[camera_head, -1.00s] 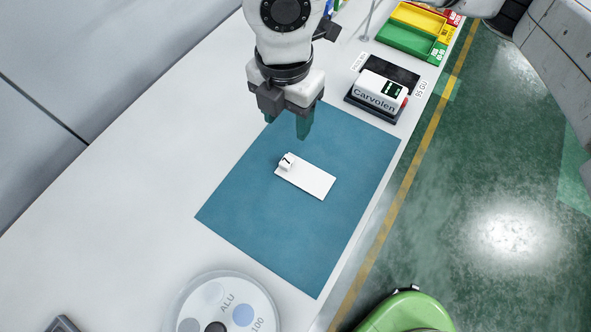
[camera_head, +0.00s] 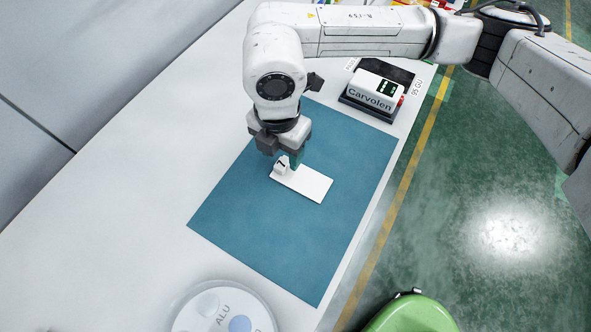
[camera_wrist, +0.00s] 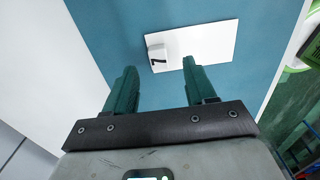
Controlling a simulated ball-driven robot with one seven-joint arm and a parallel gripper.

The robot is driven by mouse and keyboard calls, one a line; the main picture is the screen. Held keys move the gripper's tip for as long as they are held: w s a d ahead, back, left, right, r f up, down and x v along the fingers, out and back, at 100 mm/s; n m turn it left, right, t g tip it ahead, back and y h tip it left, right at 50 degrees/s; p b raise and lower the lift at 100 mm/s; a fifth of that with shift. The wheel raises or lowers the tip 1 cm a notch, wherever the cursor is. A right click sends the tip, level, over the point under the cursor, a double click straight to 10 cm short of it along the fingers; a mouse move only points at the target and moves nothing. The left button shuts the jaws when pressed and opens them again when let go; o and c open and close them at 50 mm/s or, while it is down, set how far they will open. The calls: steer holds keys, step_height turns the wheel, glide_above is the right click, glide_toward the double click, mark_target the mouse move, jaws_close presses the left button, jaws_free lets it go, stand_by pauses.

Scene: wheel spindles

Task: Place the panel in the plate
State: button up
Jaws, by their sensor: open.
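The panel (camera_head: 312,184) is a thin white rectangle lying flat on the blue mat. A small white block (camera_head: 281,165) marked 7 stands at its upper-left end. In the wrist view the panel (camera_wrist: 207,47) lies beyond my fingertips, with the block (camera_wrist: 158,59) ahead of the gap between them. My gripper (camera_head: 292,160) points down at the block's end of the panel. Its green fingers (camera_wrist: 158,66) are apart and empty. The round pale plate (camera_head: 188,313), with ALU lettering and coloured discs inside, is cut off by the bottom edge of the head view.
The blue mat (camera_head: 250,235) covers the middle of the white table (camera_head: 110,220). A Carvolen device (camera_head: 375,92) sits on a dark base at the back right. A green rounded object (camera_head: 412,315) is at the bottom, beyond the table's right edge. The table left of the mat is clear.

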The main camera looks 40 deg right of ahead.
mark_target(282, 164)
steer(key=shift+f, duration=1.75)
jaws_close()
